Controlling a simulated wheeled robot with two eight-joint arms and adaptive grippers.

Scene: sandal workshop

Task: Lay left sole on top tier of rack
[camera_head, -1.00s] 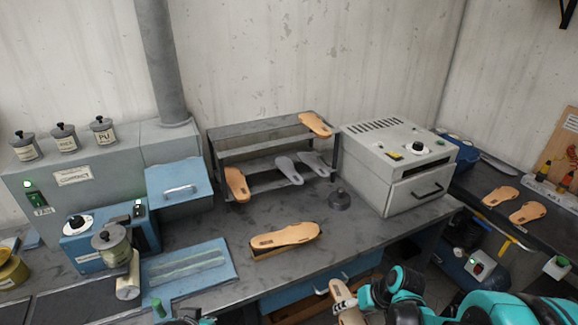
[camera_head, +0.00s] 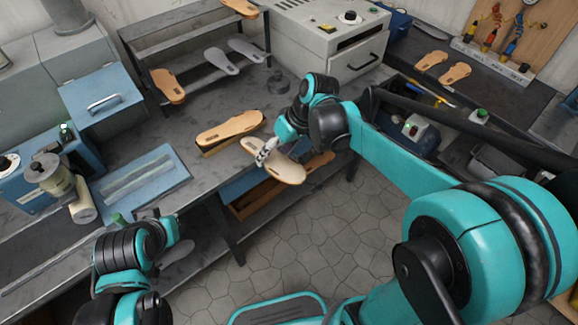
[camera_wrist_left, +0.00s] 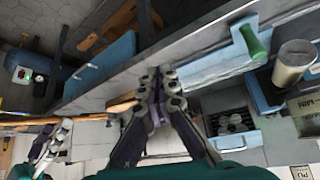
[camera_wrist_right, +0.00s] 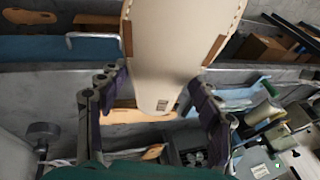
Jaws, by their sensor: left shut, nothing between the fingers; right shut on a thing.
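My right gripper (camera_head: 264,151) is shut on a tan sole (camera_head: 275,164) and holds it near the bench's front edge. In the right wrist view, the held sole (camera_wrist_right: 178,50) shows a pale underside with a small label, between the fingers (camera_wrist_right: 155,95). The rack (camera_head: 137,45) stands at the back of the bench, with one tan sole (camera_head: 241,7) at the right of its top tier. My left gripper is shut and empty in the left wrist view (camera_wrist_left: 158,90); its fingertips are hard to make out in the head view.
Another tan sole (camera_head: 230,128) lies on a block on the bench. A tan sole (camera_head: 168,86) and two grey soles (camera_head: 222,61) are on the rack's lower tier. A grey oven (camera_head: 330,35) stands right of the rack. A dark knob-topped object (camera_head: 278,83) stands before it.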

